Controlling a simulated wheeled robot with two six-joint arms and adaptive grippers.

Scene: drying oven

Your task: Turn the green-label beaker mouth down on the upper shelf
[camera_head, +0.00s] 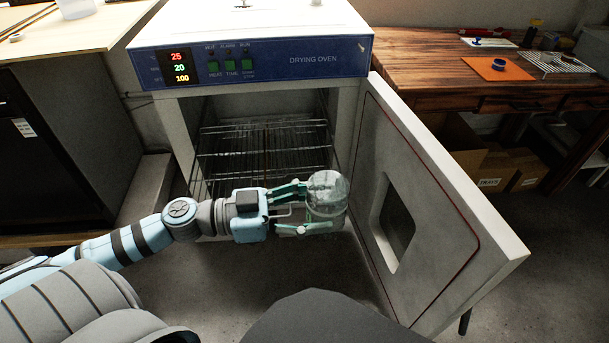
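The drying oven (250,52) stands ahead with its door (445,215) swung open to the right. Inside are wire shelves; the upper shelf (262,127) looks empty. My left gripper (318,208) is in front of the oven opening, below the level of the upper shelf. Its teal fingers are closed around a clear glass beaker (328,186), one finger on each side. A rounded, closed-looking end of the beaker faces up, but the glass makes its mouth hard to make out. A greenish tint shows low on it; I cannot read a label. My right gripper is out of view.
The open door stands close to the right of the beaker. A wooden bench (430,75) with an orange mat (498,69) is at the back right, with cardboard boxes (490,170) below. A dark cabinet (50,150) is at left.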

